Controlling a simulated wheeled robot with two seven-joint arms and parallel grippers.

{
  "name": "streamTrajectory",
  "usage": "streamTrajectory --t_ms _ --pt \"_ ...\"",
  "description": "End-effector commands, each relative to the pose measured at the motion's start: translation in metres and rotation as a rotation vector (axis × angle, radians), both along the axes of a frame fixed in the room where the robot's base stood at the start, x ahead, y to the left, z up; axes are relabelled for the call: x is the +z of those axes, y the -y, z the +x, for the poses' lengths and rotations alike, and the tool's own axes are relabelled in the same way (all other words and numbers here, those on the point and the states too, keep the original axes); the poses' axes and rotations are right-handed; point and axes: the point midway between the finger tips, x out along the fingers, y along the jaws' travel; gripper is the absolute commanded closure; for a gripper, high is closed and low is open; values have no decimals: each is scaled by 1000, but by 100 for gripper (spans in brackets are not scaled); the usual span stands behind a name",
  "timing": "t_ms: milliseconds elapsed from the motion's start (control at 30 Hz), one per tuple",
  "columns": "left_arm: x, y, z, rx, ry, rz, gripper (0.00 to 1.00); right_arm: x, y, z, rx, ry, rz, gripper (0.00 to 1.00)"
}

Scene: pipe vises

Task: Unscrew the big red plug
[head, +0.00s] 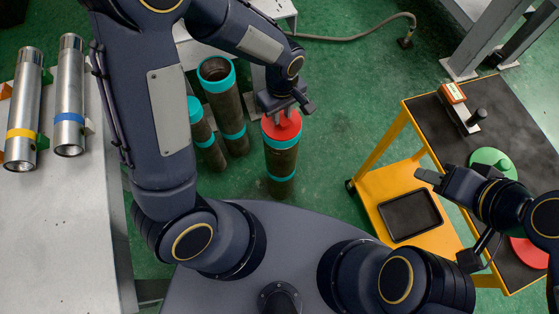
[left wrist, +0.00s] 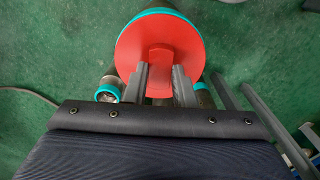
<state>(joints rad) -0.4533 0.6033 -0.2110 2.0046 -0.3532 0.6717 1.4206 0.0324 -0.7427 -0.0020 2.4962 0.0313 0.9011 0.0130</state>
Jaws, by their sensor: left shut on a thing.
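The big red plug (head: 281,128) sits in the top of an upright dark pipe (head: 281,163) with teal bands, in the middle of the head view. In the left wrist view the red plug (left wrist: 160,40) shows as a wide disc with a raised bar across its middle. My left gripper (head: 284,111) is over the plug from above, its fingers (left wrist: 160,85) shut on the plug's raised bar. My right gripper (head: 428,178) is apart, over the cart at the right; its fingertips are too small to tell open from shut.
Two more teal-banded pipes (head: 217,70) stand upright behind and left, one uncapped. Silver pipes (head: 69,95) lie on a grey bench (head: 60,230) at left. A yellow cart (head: 375,180) at right carries a green disc (head: 492,158), a red disc (head: 530,252) and a black tray (head: 410,215).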

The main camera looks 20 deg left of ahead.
Motion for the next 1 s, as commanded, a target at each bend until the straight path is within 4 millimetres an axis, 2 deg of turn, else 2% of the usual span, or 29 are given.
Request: streamTrajectory --t_ms 33,133,300,400,500,833,1000 --pt "-2 1 0 117 3 2 100 -6 0 0 0 0 0 64" --pt "1 1 0 365 2 3 100 -2 0 0 0 -1 0 64" --pt "5 0 0 789 2 6 100 16 0 0 0 0 0 64" --pt "4 0 0 925 1 3 100 21 0 0 0 0 0 64" --pt "2 0 0 985 1 2 100 22 0 0 0 0 0 64" --pt "2 0 0 1011 0 1 100 24 0 0 0 -1 0 64" --pt "6 0 0 1219 1 4 100 42 0 0 0 0 0 64"
